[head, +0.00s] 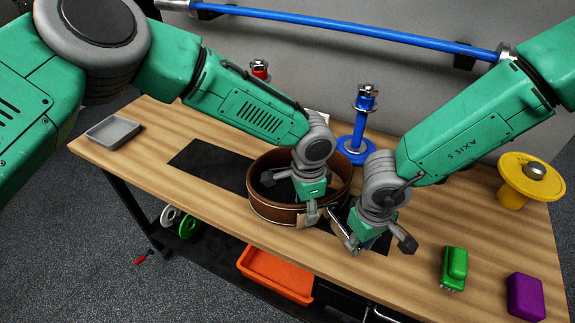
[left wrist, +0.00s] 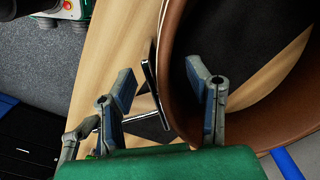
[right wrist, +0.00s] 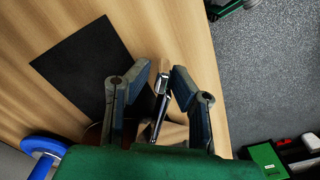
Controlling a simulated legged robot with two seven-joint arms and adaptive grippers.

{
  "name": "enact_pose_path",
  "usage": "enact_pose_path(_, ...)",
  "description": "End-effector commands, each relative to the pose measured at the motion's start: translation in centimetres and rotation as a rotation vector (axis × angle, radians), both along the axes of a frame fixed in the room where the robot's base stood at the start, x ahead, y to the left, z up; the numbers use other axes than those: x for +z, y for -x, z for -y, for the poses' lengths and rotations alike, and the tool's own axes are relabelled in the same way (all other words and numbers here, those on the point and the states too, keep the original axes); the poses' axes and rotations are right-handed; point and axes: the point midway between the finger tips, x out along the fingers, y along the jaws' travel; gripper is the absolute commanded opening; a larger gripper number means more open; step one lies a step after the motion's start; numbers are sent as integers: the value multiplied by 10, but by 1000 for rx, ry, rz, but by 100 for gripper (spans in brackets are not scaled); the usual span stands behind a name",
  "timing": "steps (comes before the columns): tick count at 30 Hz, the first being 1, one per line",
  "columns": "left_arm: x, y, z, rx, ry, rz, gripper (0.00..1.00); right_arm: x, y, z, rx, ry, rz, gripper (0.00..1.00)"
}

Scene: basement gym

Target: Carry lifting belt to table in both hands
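The brown lifting belt (head: 275,211) stands on edge as a coiled ring on the wooden table (head: 215,225), partly over a black mat. Its metal buckle and loose end are at the near right side, partly hidden by my grippers. My left gripper (head: 291,194) is open over the near part of the ring. In the left wrist view the belt wall (left wrist: 172,40) runs between its spread fingers (left wrist: 165,95). My right gripper (head: 376,241) is open beside the ring's right side. In the right wrist view the buckle and strap end (right wrist: 164,95) show between its fingers (right wrist: 160,90).
A grey tray (head: 112,132) is at the table's left end. A blue stand (head: 356,150) is behind the belt. A yellow disc stand (head: 529,177), green brush (head: 454,268) and purple block (head: 525,297) are at right. An orange bin (head: 275,275) sits below.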

Motion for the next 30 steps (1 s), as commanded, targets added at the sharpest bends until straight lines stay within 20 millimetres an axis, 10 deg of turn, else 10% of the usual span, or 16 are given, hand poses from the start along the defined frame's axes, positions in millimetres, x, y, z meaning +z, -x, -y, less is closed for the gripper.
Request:
enact_pose_path(11, 5, -1, -2, 0, 1, -1, 45, 0, 0, -1, -1, 4, -1, 19)
enact_pose_path(30, 113, -1, 3, 0, -3, -1, 45, 0, 0, 0, 0, 2, -1, 19)
